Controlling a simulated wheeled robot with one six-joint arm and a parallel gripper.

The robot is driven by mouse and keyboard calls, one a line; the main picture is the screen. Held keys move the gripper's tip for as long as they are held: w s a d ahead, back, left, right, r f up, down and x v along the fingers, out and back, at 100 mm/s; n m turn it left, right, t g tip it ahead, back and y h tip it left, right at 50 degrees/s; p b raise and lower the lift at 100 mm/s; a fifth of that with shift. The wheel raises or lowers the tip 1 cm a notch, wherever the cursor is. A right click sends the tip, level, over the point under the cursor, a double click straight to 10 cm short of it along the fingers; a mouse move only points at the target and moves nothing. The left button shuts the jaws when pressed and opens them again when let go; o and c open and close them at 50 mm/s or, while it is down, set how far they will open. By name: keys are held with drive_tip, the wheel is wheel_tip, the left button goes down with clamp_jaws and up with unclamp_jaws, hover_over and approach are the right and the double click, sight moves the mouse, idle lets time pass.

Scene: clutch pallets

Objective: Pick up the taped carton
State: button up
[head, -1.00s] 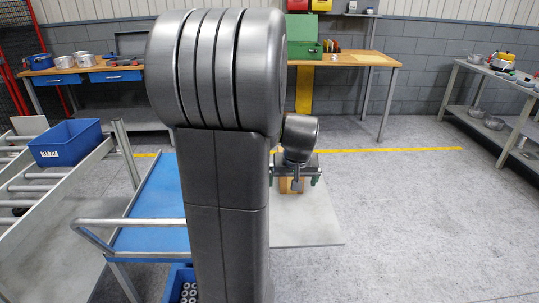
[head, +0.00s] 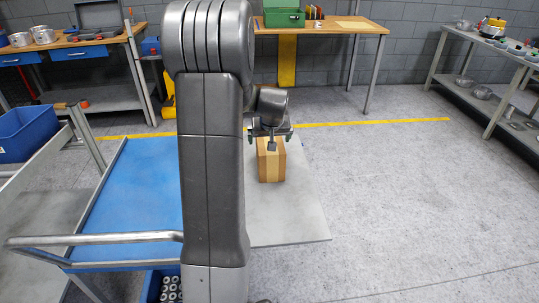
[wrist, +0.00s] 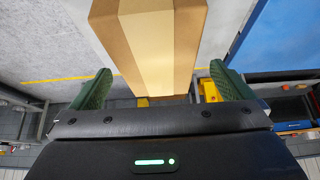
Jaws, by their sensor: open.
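The taped carton (head: 271,164) is a brown box with a paler tape strip. It stands upright on a pale grey board in the head view. My gripper (head: 271,136) is at the carton's top end, pointing down, and part of the carton is hidden behind it. In the wrist view the carton (wrist: 150,42) lies within the gap between the two green-padded fingers of my gripper (wrist: 164,90), which are spread wide. Space shows on both sides of the carton, and I see no finger touching it.
The pale board (head: 288,222) has bare room around the carton. A blue-topped cart (head: 140,190) with a metal rail stands to the left, with a blue bin of ring-shaped parts (head: 163,287) below. A workbench (head: 325,27) is behind; open floor lies right.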

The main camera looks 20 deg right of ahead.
drive_tip(key=shift+x, duration=3.35)
drive_tip(key=shift+s+d+f, duration=0.1)
drive_tip(key=shift+d+f, duration=0.05)
drive_tip(key=shift+f, duration=0.1)
drive_tip(key=c, duration=1.3)
drive_tip(key=shift+r, duration=0.1)
